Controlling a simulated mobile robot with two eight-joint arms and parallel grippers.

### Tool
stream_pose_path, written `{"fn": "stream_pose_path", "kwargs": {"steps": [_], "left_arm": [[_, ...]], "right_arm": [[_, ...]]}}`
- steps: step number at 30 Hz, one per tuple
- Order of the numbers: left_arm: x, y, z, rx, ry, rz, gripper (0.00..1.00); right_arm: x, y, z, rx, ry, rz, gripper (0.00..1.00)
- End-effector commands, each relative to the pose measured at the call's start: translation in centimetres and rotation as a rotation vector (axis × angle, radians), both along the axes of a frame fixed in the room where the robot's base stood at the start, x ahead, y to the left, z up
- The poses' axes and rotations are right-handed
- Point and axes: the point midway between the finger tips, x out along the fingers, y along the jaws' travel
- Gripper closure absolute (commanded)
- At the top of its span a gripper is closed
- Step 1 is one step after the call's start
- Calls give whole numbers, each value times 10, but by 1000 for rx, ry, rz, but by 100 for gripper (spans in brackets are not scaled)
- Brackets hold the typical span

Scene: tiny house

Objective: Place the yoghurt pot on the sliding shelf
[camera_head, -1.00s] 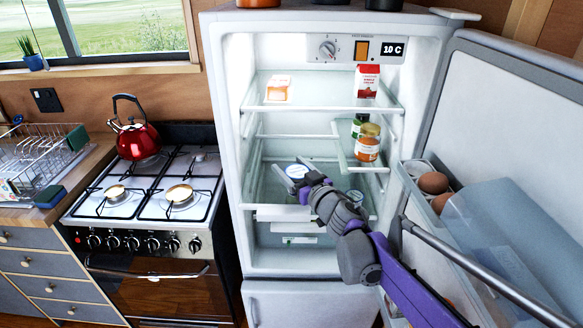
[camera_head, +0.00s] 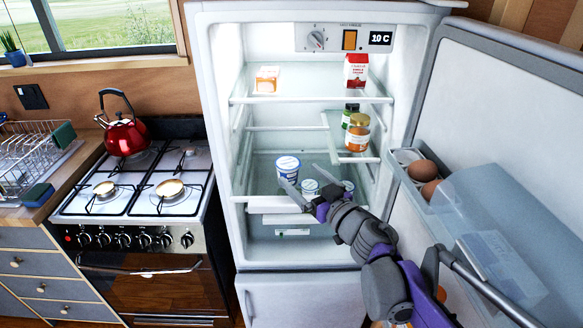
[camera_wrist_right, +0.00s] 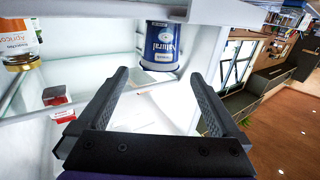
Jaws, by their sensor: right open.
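A white and blue yoghurt pot (camera_head: 288,172) stands upright on the lower glass shelf (camera_head: 262,198) of the open fridge. Two more pots (camera_head: 310,188) are partly hidden behind my right gripper (camera_head: 300,174). The gripper is open and empty, its fingers reaching in over the lower shelf's front. In the right wrist view, a blue "Natural" pot (camera_wrist_right: 162,46) is beyond the open fingertips (camera_wrist_right: 158,80), not held. A half-width shelf (camera_head: 352,156), apparently the sliding one, is at the right above, with jars on it. My left gripper is out of view.
An orange-lidded jar (camera_head: 357,134) and a green jar (camera_head: 349,114) stand on the half-width shelf. The top shelf holds a red carton (camera_head: 356,72) and a small box (camera_head: 267,79). The open door (camera_head: 480,150) with eggs (camera_head: 425,182) is close at right.

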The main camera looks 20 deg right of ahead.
Motion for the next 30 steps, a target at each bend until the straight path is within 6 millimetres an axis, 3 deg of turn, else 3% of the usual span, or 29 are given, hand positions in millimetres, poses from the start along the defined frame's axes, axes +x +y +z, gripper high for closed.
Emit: {"fn": "stream_pose_path", "kwargs": {"steps": [6, 13, 19, 22, 25, 30], "left_arm": [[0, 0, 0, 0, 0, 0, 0], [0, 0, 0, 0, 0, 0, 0], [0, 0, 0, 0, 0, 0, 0], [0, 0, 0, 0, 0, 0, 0], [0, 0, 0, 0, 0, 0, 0], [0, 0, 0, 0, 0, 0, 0]], "right_arm": [[-20, -6, 0, -1, 1, -1, 0], [-23, -8, 1, -1, -2, -14, 0], [-42, -36, -8, -14, 26, -253, 0], [-71, -56, -41, -33, 158, -429, 0], [-115, -61, -94, -58, 386, -530, 0], [-199, -28, -183, -111, 806, -466, 0]]}}
